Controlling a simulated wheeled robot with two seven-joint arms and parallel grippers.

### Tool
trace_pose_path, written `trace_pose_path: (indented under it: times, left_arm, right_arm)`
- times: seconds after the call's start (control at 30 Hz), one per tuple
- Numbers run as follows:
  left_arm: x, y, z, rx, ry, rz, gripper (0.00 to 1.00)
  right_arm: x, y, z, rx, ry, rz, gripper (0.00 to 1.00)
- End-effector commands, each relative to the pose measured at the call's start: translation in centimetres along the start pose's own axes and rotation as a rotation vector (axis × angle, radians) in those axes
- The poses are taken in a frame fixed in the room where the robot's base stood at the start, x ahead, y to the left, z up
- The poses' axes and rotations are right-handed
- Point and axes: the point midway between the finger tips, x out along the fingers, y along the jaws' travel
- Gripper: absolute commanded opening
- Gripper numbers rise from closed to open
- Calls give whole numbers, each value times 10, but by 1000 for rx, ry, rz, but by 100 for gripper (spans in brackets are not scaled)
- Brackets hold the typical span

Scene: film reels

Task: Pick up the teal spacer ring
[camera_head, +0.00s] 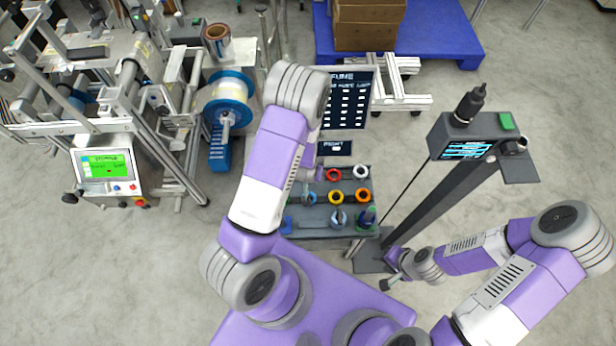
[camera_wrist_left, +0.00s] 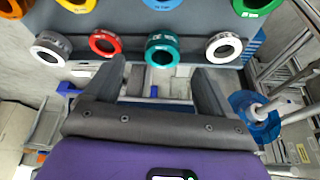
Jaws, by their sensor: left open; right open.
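The teal spacer ring (camera_wrist_left: 162,49) is in the left wrist view, in the row of rings nearest my gripper, between a red ring (camera_wrist_left: 105,43) and a white ring (camera_wrist_left: 224,47). My left gripper (camera_wrist_left: 158,66) is open and empty. Its two fingers point toward the teal ring, one to each side of it in the picture; I cannot tell the remaining distance. In the head view my left arm hides the teal ring and most of that gripper. My right gripper (camera_head: 390,270) is open and empty, low beside a dark post, away from the rings.
The rings sit on a dark rack (camera_head: 310,218), with orange (camera_head: 362,195) and yellow (camera_head: 338,197) rings in another row. A machine with a blue reel (camera_head: 228,92) stands left. A device on a post (camera_head: 470,133) stands right. A blue pallet (camera_head: 440,30) with boxes lies behind.

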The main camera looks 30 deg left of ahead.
Motion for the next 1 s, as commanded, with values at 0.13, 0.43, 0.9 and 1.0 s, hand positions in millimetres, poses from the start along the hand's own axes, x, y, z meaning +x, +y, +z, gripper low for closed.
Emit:
trace_pose_path:
  times: [0.13, 0.43, 0.9, 1.0]
  left_arm:
    - [19, -1, 0, 0, -1, 0, 84]
    - [61, -5, -4, 0, -1, 0, 84]
    - [65, -4, -6, 0, 0, 1, 63]
    - [65, -4, -6, 0, 0, 0, 47]
  right_arm:
    - [7, 3, 0, 0, 0, 0, 43]
    - [23, 9, -1, 0, 0, 0, 43]
    - [24, 9, -1, 0, 0, 0, 43]
    - [24, 9, -1, 0, 0, 0, 43]
